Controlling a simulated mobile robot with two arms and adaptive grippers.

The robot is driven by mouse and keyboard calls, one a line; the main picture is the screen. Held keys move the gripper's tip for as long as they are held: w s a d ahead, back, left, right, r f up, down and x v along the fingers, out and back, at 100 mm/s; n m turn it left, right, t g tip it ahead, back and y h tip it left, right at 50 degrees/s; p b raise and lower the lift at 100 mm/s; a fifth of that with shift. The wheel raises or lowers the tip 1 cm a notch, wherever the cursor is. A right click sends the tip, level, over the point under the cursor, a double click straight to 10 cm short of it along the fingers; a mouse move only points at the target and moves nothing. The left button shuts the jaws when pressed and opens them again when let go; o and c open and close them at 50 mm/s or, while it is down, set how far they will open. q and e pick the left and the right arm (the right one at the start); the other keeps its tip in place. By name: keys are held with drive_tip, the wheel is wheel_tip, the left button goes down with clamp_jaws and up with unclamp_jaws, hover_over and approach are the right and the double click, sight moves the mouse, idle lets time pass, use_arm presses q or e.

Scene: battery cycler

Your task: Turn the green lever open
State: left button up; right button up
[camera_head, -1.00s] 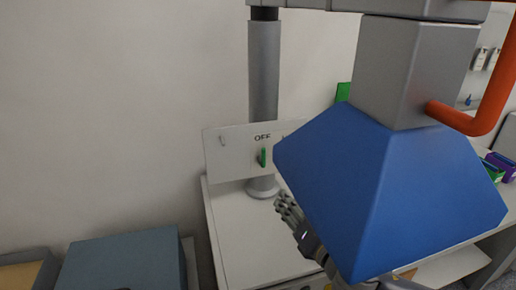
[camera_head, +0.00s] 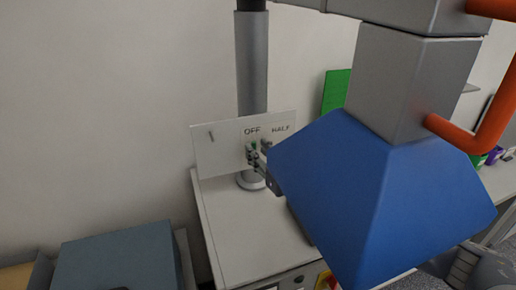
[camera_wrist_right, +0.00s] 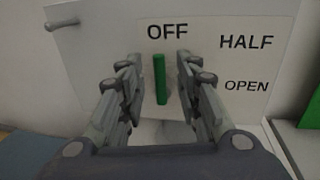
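The green lever (camera_wrist_right: 160,79) stands upright below the word OFF on a white panel (camera_wrist_right: 95,60), with HALF and OPEN printed to its right. In the head view the lever (camera_head: 253,146) is small and partly covered by my right gripper (camera_head: 255,160). In the right wrist view my right gripper (camera_wrist_right: 161,88) is open, with one finger on each side of the lever. Gaps show between the lever and both fingers; whether the fingertips reach it in depth is hard to tell. My left gripper is not in view.
A large blue hood (camera_head: 375,190) hangs from a grey duct with an orange handle (camera_head: 495,130), close to my right gripper and hiding the right side. A grey pole (camera_head: 252,70) stands behind the panel. The white bench top (camera_head: 235,225) is clear at left.

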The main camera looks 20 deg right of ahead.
drive_tip(key=shift+w+a, duration=0.1)
drive_tip(key=shift+w, duration=0.35)
clamp_jaws()
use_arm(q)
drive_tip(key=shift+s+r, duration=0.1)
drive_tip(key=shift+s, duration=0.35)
